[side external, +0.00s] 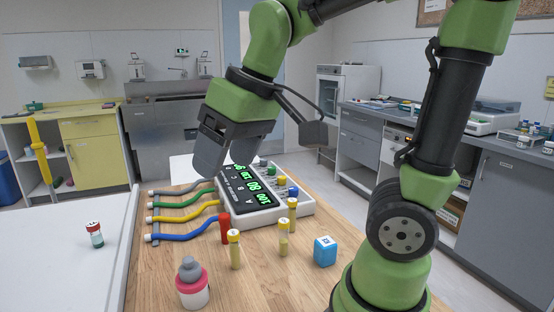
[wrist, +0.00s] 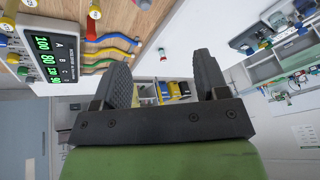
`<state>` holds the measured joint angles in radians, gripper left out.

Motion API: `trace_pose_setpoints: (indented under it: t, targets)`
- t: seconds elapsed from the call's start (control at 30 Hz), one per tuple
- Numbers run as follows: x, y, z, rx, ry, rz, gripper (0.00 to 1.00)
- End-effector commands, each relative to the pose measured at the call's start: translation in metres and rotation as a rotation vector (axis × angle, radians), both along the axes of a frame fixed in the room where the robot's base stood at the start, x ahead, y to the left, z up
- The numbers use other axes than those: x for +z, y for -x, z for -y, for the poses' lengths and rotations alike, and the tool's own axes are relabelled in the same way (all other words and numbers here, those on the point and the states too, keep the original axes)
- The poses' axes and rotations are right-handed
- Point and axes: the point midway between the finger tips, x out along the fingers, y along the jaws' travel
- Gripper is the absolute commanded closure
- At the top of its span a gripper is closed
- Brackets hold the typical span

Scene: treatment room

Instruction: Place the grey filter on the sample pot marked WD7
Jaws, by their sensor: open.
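A grey knob-shaped piece, probably the grey filter (side external: 190,267), sits on top of a white pot with a pink band (side external: 193,293) at the front of the wooden table. Several slim yellow-capped pots stand nearby, one at the front (side external: 235,252), one behind it (side external: 283,240) and one by the monitor (side external: 292,215). Their marks are too small to read, so I cannot tell which is WD7. My gripper (side external: 208,165) is open and empty, high above the table's back left; its two fingers also show apart in the wrist view (wrist: 163,75).
A monitor with green digits (side external: 248,190) and coloured tubes (side external: 185,215) lie on the table. A red post (side external: 225,229) and a blue cube (side external: 324,252) stand near the pots. A small red-capped vial (side external: 95,235) stands on the white surface at left, with free room around it.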

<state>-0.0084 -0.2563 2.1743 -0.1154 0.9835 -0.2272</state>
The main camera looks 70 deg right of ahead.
Motion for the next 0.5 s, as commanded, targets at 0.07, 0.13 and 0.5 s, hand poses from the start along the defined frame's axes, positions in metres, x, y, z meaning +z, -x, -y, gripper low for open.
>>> trace_pose_setpoints:
  t: [0.07,0.13,0.5]
  targets:
    - [0.008,0.026,-0.002,-0.067,-0.048,0.071,0.33]
    - [0.009,0.043,-0.004,-0.118,-0.089,0.117,0.33]
    - [0.004,0.077,-0.007,-0.224,-0.185,0.207,0.33]
